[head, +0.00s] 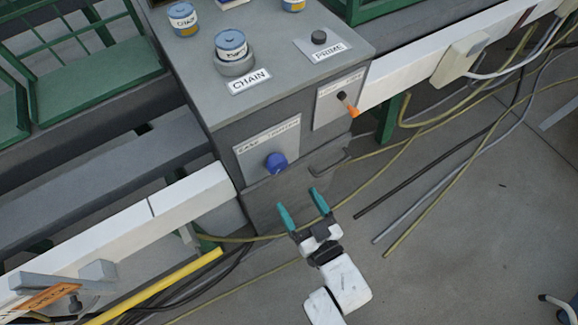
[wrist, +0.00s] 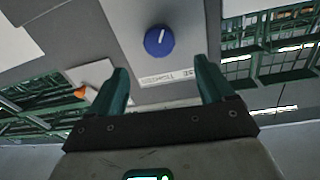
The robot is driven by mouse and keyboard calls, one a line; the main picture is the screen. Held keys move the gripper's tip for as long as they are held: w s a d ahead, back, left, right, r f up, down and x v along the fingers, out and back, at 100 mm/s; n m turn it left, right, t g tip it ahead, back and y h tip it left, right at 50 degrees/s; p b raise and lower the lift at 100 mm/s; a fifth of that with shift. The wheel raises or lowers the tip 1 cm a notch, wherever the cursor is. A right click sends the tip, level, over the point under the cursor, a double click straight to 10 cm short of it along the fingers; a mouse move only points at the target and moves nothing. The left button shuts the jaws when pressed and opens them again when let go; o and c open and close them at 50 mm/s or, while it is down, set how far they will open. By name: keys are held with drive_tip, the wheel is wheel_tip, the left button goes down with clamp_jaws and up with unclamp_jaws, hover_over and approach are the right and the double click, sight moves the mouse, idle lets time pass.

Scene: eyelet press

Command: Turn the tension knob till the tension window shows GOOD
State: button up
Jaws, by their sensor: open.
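The blue tension knob (head: 276,163) sits on a pale plate (head: 252,151) on the front of the grey cabinet. In the wrist view the knob (wrist: 159,41) is round with a white pointer line, on its plate (wrist: 140,17). The plate carries small lettering; I cannot read a tension window or the word GOOD. My gripper (head: 300,199) has two teal fingers, open and empty, below and right of the knob in the head view. In the wrist view my gripper (wrist: 160,70) has its fingers spread, with the knob beyond the gap and apart from them.
An orange-tipped lever (head: 349,105) sits on another plate right of the knob. White rails flank the cabinet. Cables (head: 430,190) lie on the floor at right.

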sight(280, 169)
drive_tip(key=x, duration=1)
drive_tip(key=shift+w, duration=0.15)
drive_tip(key=shift+c, duration=0.3)
drive_tip(key=c, duration=1)
drive_tip(key=shift+n, duration=0.3)
drive_tip(key=n+b, duration=0.2)
drive_tip(key=n, duration=0.1)
drive_tip(key=shift+f+b, duration=0.2)
drive_tip(key=shift+b, duration=0.1)
drive_tip(key=shift+r+n+b, duration=0.1)
drive_tip(key=shift+n+b, duration=1.15)
drive_tip(key=shift+n, duration=0.85)
drive_tip(key=shift+n+y, duration=0.3)
